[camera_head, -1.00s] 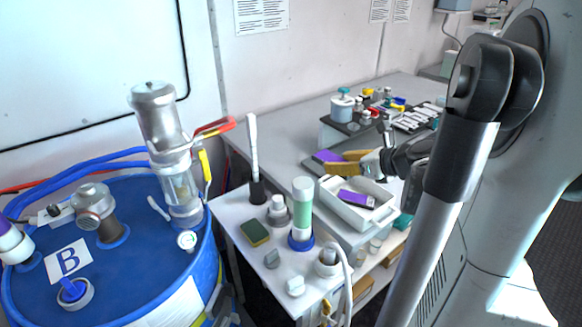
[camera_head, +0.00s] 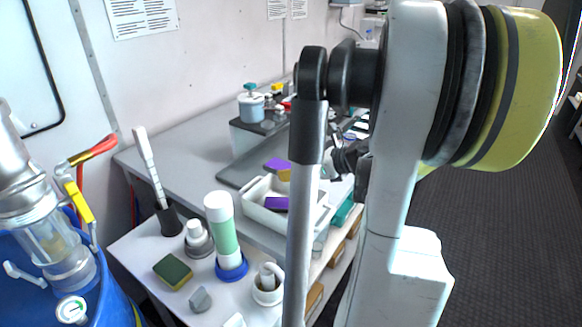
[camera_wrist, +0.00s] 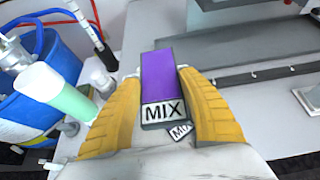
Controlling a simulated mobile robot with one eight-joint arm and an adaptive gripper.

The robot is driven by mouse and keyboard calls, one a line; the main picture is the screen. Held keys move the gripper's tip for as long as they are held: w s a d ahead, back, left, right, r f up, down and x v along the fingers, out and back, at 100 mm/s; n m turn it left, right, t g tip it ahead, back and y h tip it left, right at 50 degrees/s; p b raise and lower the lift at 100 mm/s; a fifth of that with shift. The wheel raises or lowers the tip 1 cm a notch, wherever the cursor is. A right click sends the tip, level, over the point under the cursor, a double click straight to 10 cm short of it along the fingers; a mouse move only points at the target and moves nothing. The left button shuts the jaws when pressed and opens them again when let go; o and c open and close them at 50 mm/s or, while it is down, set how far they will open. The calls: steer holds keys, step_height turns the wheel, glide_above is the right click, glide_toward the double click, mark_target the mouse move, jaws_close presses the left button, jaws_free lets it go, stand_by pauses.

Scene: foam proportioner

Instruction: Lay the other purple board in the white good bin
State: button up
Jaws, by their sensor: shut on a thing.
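My gripper (camera_wrist: 158,98) is shut on a purple board (camera_wrist: 158,75) with a white MIX label, one yellow finger on each side. In the head view the held board (camera_head: 277,164) is above the back part of the white bin (camera_head: 256,213), apart from its floor. My gripper there is partly hidden behind my arm. Another purple board (camera_head: 276,203) lies inside the bin. In the wrist view a second MIX label (camera_wrist: 180,131) shows below the held board, mostly hidden.
A blue drum (camera_head: 100,290) is at far left. The grey bench (camera_head: 185,155) has free room behind.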

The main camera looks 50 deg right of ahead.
steer(key=shift+f+b, duration=0.3)
steer(key=shift+f, duration=0.45)
steer(key=o, duration=1.2)
steer(key=v, duration=1.2)
